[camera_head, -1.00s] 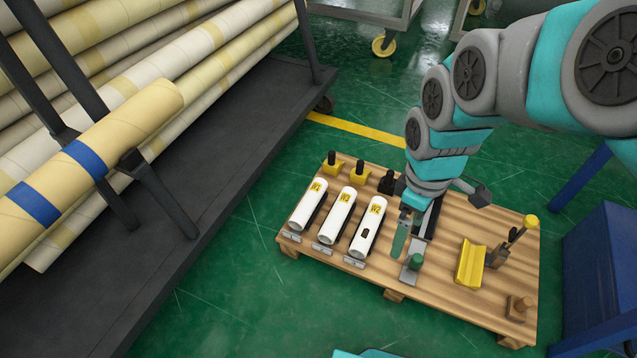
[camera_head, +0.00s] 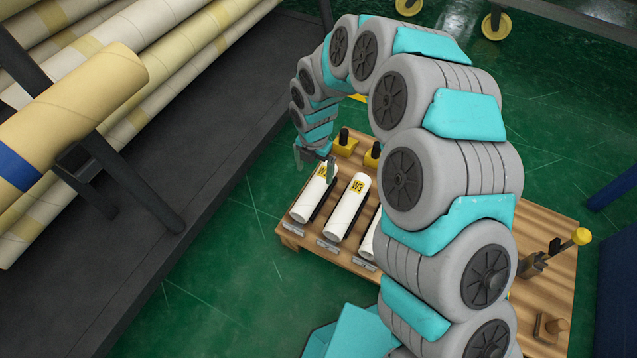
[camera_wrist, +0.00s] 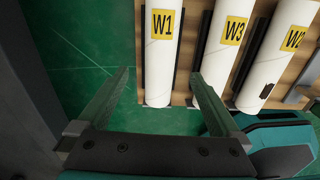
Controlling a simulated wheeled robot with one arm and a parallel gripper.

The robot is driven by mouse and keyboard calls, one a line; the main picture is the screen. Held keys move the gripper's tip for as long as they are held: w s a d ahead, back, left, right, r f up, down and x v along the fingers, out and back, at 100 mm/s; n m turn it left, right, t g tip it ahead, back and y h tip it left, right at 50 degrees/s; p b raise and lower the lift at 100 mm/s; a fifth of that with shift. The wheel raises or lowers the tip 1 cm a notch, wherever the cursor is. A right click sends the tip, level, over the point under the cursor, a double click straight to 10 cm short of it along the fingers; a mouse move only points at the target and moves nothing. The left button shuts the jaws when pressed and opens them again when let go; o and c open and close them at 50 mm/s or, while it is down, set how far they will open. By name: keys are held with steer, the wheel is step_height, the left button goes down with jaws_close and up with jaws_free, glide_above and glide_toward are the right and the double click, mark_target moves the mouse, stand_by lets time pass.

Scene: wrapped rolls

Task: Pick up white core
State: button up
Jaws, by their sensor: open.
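Three white cores with yellow labels lie side by side on a wooden pallet (camera_head: 558,245). The leftmost, W1 (camera_head: 309,205), is partly covered by my gripper in the head view; its label reads W1 in the wrist view (camera_wrist: 158,70). W3 (camera_head: 347,215) lies in the middle and also shows in the wrist view (camera_wrist: 222,70). W2 (camera_wrist: 275,65) lies to the right with a dark patch on it; my arm hides much of it in the head view. My gripper (camera_head: 314,164) is open and empty at the labelled end of W1, its fingers (camera_wrist: 160,78) on either side in the wrist view.
Dark rails separate the cores. Yellow holders with black knobs (camera_head: 345,143) stand behind them. A dark rack (camera_head: 130,270) with large wrapped rolls (camera_head: 85,90) stands at left. Green floor lies between rack and pallet. A yellow-knobbed clamp (camera_head: 580,237) stands at right.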

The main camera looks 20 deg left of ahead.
mark_target(315, 185)
steer(key=shift+w+a+f, duration=0.1)
steer(key=shift+a+f, duration=0.15)
steer(key=shift+f, duration=0.85)
steer(key=shift+d+f+b, duration=0.15)
steer(key=shift+f+b, duration=0.2)
steer(key=shift+f, duration=1.2)
steer(key=shift+d+f+b, duration=0.1)
steer(key=shift+f+b, duration=0.25)
steer(key=shift+f, duration=1.15)
steer(key=shift+c, duration=0.4)
steer(key=shift+s, duration=0.2)
steer(key=c, duration=1.4)
steer(key=shift+r, duration=0.1)
steer(key=shift+c, duration=0.2)
